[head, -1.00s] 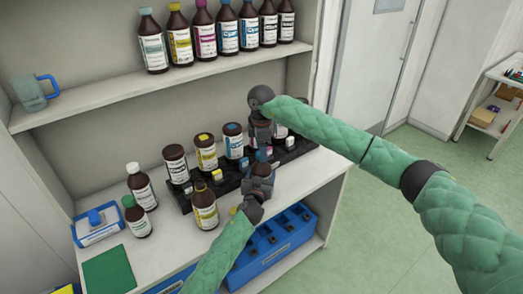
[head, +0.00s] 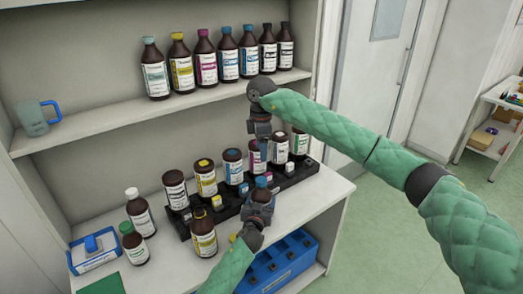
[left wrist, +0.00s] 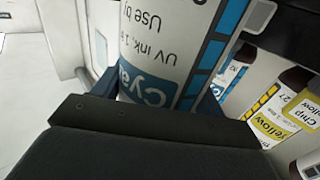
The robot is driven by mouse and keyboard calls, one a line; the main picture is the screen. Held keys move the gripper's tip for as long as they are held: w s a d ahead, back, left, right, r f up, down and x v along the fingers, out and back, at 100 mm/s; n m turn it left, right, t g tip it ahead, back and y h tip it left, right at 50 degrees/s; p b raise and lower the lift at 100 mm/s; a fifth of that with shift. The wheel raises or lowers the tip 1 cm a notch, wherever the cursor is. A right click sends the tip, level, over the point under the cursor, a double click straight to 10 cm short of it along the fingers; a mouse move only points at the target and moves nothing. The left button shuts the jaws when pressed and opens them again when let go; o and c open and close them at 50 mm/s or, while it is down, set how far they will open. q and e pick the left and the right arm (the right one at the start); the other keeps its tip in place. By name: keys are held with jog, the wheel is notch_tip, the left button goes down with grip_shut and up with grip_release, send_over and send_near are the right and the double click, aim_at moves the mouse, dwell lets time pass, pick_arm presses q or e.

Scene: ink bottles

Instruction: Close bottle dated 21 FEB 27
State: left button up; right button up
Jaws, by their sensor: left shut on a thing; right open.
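My left gripper (head: 259,205) is shut on a brown bottle with a blue top (head: 261,182), held upright just in front of the black rack. In the left wrist view, its white and cyan label (left wrist: 165,60) reads "Cyan", "UV ink" and "Use by", upside down. No date is readable there, and I cannot tell whether a cap sits on the bottle. My right gripper (head: 263,142) is open, pointing down above the held bottle and apart from it. The magenta-labelled bottle behind it is partly hidden.
The black rack (head: 185,228) holds several bottles and small coloured caps. A yellow-labelled bottle (head: 203,240) stands at its front. White-capped (head: 140,215) and green-capped (head: 134,245) bottles stand left. A blue crate (head: 285,262) sits below. More bottles line the upper shelf (head: 110,115).

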pick_arm(q)
jog(key=o, duration=2)
jog(key=shift+c, duration=0.2)
jog(key=b+v, duration=0.2)
jog(key=v, duration=0.5)
jog(key=shift+s+b, duration=0.4)
jog(key=shift+a, duration=0.1)
jog(key=shift+f, duration=0.1)
